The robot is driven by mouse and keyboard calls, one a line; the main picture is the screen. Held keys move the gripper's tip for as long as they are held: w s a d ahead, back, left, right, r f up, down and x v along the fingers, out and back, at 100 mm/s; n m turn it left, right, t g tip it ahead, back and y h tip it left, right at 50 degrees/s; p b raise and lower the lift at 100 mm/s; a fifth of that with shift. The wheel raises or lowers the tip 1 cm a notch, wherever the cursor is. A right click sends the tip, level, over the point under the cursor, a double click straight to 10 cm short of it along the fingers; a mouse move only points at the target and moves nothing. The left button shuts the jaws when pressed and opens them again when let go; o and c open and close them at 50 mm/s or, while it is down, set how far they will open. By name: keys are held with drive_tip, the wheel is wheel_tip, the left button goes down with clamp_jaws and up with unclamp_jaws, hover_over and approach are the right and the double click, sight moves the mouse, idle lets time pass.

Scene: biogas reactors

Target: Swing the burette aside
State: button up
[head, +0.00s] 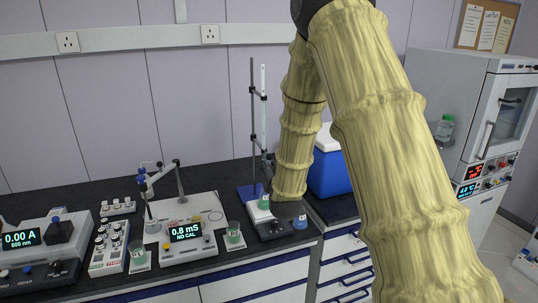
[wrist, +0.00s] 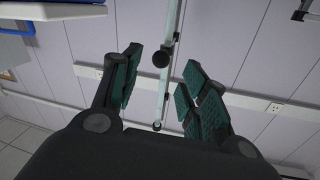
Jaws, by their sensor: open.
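The burette (head: 263,84) is a thin upright glass tube beside the dark rod of its stand (head: 252,125), on a blue base on the bench. In the wrist view the burette (wrist: 166,100) runs between my open finger pads, with a dark round knob (wrist: 161,59) on it. My gripper (wrist: 163,88) is open around the line of the tube; no clear contact with either pad shows. In the head view my arm ends beside the stand, and the gripper is small and partly hidden there.
Below the burette a beaker (head: 264,202) stands on a stirrer (head: 272,225). A blue cooler box (head: 326,172) is close on the right, partly behind my arm. A pH-type meter (head: 186,235) and electrode arm stand to the left. The wall is behind.

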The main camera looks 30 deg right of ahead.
sight(270, 158)
drive_tip(key=shift+p+x, duration=0.95)
drive_tip(key=shift+x, duration=2.25)
clamp_jaws()
